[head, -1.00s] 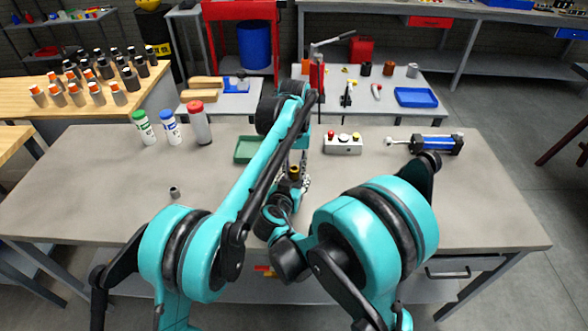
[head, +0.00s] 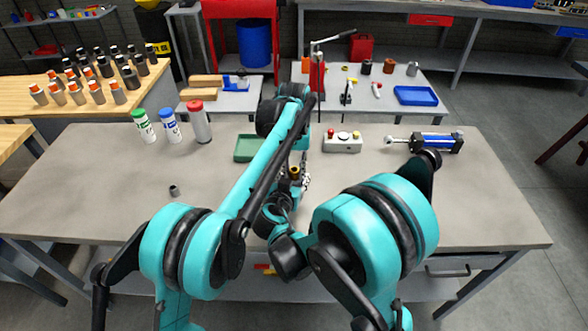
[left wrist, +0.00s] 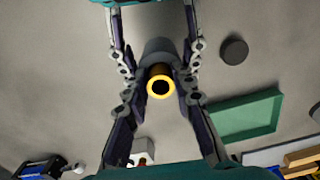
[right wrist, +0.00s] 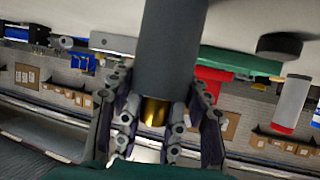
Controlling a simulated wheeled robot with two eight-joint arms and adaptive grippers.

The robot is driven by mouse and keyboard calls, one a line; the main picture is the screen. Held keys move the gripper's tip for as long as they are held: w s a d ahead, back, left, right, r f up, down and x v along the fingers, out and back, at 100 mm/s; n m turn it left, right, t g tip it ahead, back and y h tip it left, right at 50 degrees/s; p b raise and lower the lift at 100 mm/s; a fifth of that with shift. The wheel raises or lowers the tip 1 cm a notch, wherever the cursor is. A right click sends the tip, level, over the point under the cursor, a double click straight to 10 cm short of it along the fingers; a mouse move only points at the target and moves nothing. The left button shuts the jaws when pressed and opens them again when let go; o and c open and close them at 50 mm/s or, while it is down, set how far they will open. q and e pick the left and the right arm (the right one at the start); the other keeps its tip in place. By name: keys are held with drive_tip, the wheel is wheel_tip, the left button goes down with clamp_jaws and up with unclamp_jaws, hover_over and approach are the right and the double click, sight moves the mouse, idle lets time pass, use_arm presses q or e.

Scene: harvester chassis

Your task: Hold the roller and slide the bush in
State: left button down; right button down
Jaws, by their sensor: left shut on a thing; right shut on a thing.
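The roller is a dark grey cylinder; it fills the upper middle of the right wrist view (right wrist: 170,45) and shows behind the bush in the left wrist view (left wrist: 158,48). The brass bush (left wrist: 159,86) faces the left wrist camera with its round hole, at the roller's end; it also shows in the right wrist view (right wrist: 154,111) and head view (head: 294,171). Roller and bush look lined up; how deep the bush sits I cannot tell. My left gripper (left wrist: 160,98) is shut on the bush. My right gripper (right wrist: 160,105) is shut around the roller's end.
A green tray (head: 246,148) lies behind my left arm. Bottles (head: 199,122), a button box (head: 342,143) and a blue cylinder (head: 435,144) stand towards the back of the table.

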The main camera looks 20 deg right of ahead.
use_arm(q)
drive_tip(key=c, duration=1.2)
unclamp_jaws()
drive_tip(key=shift+r, duration=0.15)
wheel_tip(320, 180, up, 5)
drive_tip(key=shift+r, duration=0.15)
drive_tip(key=a+f+m, duration=0.1)
drive_tip(key=a+f, duration=0.2)
drive_tip(key=a, duration=0.7)
drive_tip(key=a+f+m, duration=0.1)
drive_tip(key=a+f, duration=0.2)
drive_tip(key=a, duration=0.7)
drive_tip(key=a+f+m, duration=0.1)
drive_tip(key=a+f, duration=0.2)
drive_tip(key=a, duration=0.7)
drive_tip(key=shift+s+a+f+m, duration=0.2)
drive_tip(key=shift+s+f+m, duration=0.05)
drive_tip(key=shift+m, duration=0.05)
